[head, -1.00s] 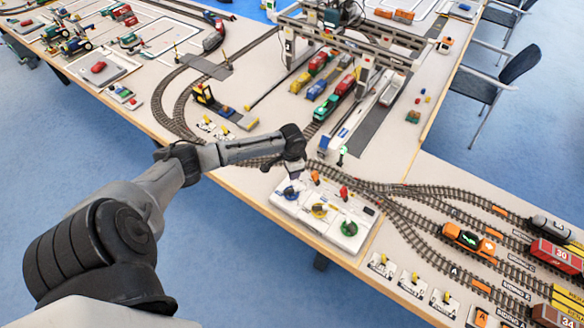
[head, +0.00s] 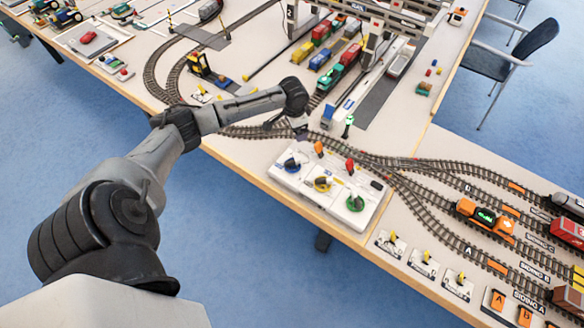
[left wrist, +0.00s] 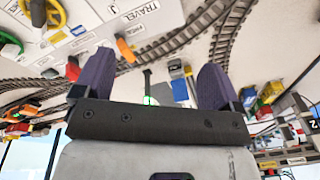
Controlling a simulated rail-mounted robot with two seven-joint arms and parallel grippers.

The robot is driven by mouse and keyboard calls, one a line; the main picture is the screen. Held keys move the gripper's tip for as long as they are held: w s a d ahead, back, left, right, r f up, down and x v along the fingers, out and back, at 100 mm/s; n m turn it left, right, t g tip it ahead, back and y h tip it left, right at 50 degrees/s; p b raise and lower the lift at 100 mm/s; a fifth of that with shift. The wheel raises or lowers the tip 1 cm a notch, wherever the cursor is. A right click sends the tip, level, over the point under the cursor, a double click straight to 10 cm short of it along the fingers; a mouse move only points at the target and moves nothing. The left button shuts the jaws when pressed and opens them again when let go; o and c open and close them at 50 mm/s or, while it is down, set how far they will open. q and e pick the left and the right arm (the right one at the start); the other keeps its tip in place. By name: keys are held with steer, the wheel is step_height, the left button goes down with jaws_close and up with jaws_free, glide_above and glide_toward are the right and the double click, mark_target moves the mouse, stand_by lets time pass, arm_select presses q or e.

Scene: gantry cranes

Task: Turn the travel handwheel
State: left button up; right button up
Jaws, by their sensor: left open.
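A white control panel (head: 282,188) sits at the table's front edge with a blue handwheel (head: 291,163), a yellow handwheel (head: 322,184) and a green handwheel (head: 355,202). In the left wrist view the green handwheel (left wrist: 10,45) and yellow handwheel (left wrist: 55,14) show at the top left. A TRAVEL label (left wrist: 138,12) lies right of the yellow one; the blue handwheel is out of that view. My left gripper (head: 290,126) is above the track behind the panel, apart from the handwheels. In the left wrist view its jaws (left wrist: 155,80) are open and empty. My right gripper is not in view.
An orange lever (head: 319,147) and a red lever (head: 350,165) stand at the panel's back edge. A green-lit signal (head: 348,122) stands behind them. Tracks (head: 430,215) curve right toward sidings with wagons. A gantry crane (head: 375,40) stands at the back.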

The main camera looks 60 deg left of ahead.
mark_target(292, 164)
arm_select(q)
steer(key=a+f+n+h+b, duration=0.1)
steer(key=a+n+b, duration=0.25)
steer(key=b, duration=0.25)
steer(key=s+d+r+n+g+h+p, duration=0.1)
steer(key=s+d+n+g+h, duration=0.3)
steer(key=n, duration=1)
steer(key=d+f, duration=0.1)
steer(key=f, duration=0.2)
steer(key=d+f+t+b, duration=0.1)
steer(key=d+f, duration=0.1)
steer(key=f, duration=0.2)
steer(key=d+f+t+b, duration=0.1)
steer(key=f, duration=0.3)
steer(key=shift+s+d+f, duration=0.1)
steer(key=shift+d+f, duration=0.05)
steer(key=shift+f, duration=0.1)
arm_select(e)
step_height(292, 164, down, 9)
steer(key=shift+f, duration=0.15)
